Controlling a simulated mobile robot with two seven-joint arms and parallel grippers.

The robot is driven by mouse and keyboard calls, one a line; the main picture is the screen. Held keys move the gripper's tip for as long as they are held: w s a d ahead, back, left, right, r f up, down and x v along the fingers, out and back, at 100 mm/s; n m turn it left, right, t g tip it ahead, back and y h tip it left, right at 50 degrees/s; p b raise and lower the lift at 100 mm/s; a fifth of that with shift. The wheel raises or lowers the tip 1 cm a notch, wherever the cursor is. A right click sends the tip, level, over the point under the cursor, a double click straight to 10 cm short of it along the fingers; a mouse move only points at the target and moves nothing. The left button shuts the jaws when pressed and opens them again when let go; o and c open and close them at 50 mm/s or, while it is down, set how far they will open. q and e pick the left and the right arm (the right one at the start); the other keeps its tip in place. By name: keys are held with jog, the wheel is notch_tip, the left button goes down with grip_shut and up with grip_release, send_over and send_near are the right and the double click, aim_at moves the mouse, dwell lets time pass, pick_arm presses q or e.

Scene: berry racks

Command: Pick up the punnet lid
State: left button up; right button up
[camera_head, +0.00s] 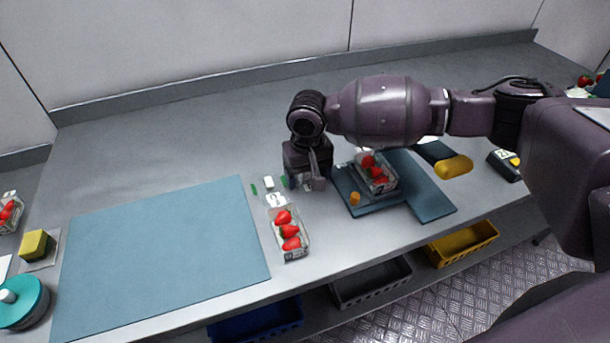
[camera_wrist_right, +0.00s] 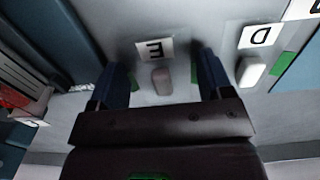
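My right gripper (camera_head: 311,184) points down over the bench, left of the dark blue scale-like plate. A similar whitish block (camera_wrist_right: 250,72) beside a label "D" lies to the right; a white block (camera_head: 268,183) also shows in the head view. A clear lid outline cannot be made out for certain. My left gripper is not in view.
A strawberry punnet (camera_head: 291,239) stands by the large blue mat (camera_head: 160,255). Another punnet (camera_head: 376,174) stands on a dark blue plate (camera_head: 376,205) close right of the gripper. A yellow-ended tool (camera_head: 453,167) lies further right. The back bench is clear.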

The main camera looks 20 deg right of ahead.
jog(key=c, duration=0.5)
jog(key=shift+c, duration=0.2)
